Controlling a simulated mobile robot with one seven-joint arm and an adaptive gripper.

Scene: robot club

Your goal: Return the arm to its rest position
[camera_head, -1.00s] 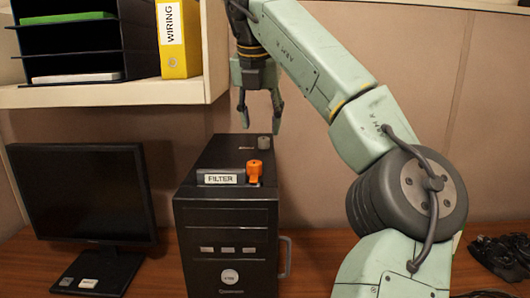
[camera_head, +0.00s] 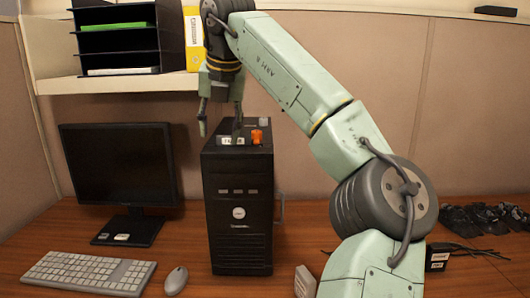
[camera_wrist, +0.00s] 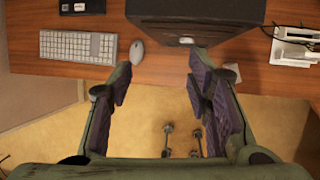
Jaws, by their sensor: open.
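My arm reaches across the head view from the lower right to the upper middle. My gripper (camera_head: 220,128) points down with its two fingers apart. Its fingers overlap the top of the black computer tower (camera_head: 240,238) in the picture; whether they touch it I cannot tell there. In the wrist view the open gripper (camera_wrist: 160,78) has nothing between its fingers, and the desk's front edge and the floor lie beyond. The tower (camera_wrist: 190,16) shows at the top of that view. An orange knob (camera_head: 256,137) and a partly hidden label sit on the tower's top.
A monitor (camera_head: 120,165), keyboard (camera_head: 88,272) and mouse (camera_head: 176,280) are left of the tower. A shelf (camera_head: 120,84) holds a black tray rack (camera_head: 116,42) and yellow binder (camera_head: 193,40). A small box (camera_head: 305,282) lies front right; dark items (camera_head: 485,218) and cables lie far right.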

